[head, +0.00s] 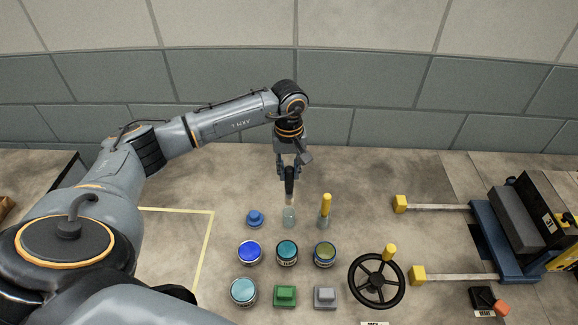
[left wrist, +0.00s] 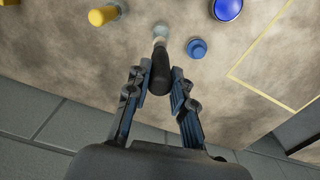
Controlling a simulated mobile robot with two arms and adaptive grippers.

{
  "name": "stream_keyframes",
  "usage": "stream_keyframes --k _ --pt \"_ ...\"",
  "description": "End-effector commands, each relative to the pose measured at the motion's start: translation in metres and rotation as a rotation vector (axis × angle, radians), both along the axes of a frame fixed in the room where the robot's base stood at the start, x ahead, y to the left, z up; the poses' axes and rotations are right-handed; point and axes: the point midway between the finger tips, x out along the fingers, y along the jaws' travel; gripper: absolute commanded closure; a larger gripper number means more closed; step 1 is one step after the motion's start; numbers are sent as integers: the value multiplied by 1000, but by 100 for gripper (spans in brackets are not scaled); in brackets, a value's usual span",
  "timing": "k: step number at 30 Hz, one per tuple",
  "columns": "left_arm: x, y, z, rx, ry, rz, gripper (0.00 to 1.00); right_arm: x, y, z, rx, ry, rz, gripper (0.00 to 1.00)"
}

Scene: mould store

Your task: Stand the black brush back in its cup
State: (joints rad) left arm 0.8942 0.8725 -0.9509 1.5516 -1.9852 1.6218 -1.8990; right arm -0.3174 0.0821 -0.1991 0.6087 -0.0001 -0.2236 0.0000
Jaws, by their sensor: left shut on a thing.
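My left gripper (head: 289,168) is shut on the black brush (head: 289,183), holding it by its black handle with the pale end down. The brush also shows in the left wrist view (left wrist: 160,73), between the fingers. My right gripper is not in view.
A yellow-handled brush (head: 326,204) stands in another clear cup just to the right. A blue knobbed piece (head: 255,218) sits to the left. Several paint tins (head: 287,252), a green block (head: 285,296), a grey block (head: 325,298) and a black handwheel (head: 377,281) lie nearer.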

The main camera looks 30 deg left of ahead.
Motion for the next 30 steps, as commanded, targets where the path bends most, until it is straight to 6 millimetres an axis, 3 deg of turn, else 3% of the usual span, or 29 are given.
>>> stream_keyframes --k 3,7,20,30 --pt "0 0 -12 -1 1 0 100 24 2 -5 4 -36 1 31" --pt "0 0 -22 0 0 0 100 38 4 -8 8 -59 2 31" --pt "0 0 -59 1 0 0 100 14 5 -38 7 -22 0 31" --pt "0 0 -83 1 -1 0 100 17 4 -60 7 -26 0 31"
